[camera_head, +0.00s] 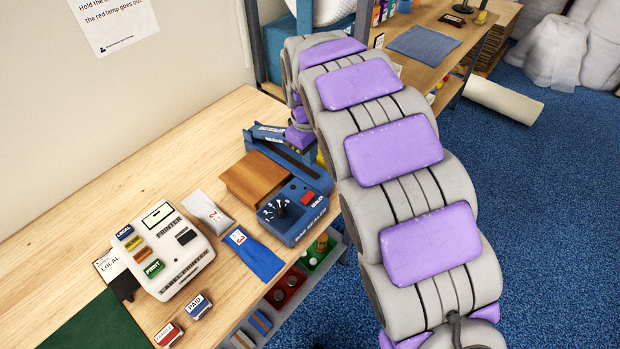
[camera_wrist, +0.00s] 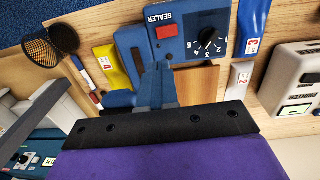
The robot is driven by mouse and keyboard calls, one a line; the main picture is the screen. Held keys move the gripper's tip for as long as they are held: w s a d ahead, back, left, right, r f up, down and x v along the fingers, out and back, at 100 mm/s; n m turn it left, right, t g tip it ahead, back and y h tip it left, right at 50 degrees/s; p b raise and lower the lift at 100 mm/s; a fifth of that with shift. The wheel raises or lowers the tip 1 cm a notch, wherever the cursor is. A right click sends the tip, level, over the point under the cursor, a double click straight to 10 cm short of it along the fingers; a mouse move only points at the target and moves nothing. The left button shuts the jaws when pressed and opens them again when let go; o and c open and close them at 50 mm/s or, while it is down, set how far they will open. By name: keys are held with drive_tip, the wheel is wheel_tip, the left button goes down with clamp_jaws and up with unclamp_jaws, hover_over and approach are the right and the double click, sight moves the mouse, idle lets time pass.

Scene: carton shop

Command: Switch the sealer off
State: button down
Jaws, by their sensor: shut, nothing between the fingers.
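The sealer (camera_head: 297,229) is a blue machine at the table's right edge. Its front panel has a black numbered dial (camera_head: 281,207) and a red rectangular piece (camera_head: 308,198); I cannot tell whether that piece is lit. In the wrist view the "SEALER" label, the red piece (camera_wrist: 166,32) and the dial (camera_wrist: 208,37) show at the top. My gripper (camera_wrist: 163,68) is shut and empty, its tips just below the red piece in that view; contact cannot be judged. In the head view my arm hides the gripper.
A brown block (camera_head: 256,179) lies against the sealer. A grey packet (camera_head: 208,212) and a blue packet (camera_head: 252,256) lie beside it. A white printer (camera_head: 165,250) stands to the left. A yellow packet (camera_wrist: 111,66) and a round black mesh thing (camera_wrist: 40,52) show in the wrist view.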

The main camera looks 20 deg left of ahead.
sight(310, 193)
drive_tip(key=f+b, duration=0.1)
drive_tip(key=f, duration=0.6)
drive_tip(key=f+b, duration=0.2)
drive_tip(key=f, duration=0.5)
drive_tip(key=shift+w+d, duration=0.1)
drive_tip(key=shift+w, duration=0.1)
drive_tip(key=shift+s+a+r, duration=0.3)
drive_tip(key=shift+s+r, duration=0.05)
drive_tip(key=shift+s, duration=0.35)
wheel_tip(310, 193, up, 14)
drive_tip(key=w+p, duration=0.2)
drive_tip(key=p, duration=0.2)
drive_tip(key=shift+d+f, duration=0.2)
drive_tip(key=shift+d, duration=0.05)
drive_tip(key=shift+d, duration=0.15)
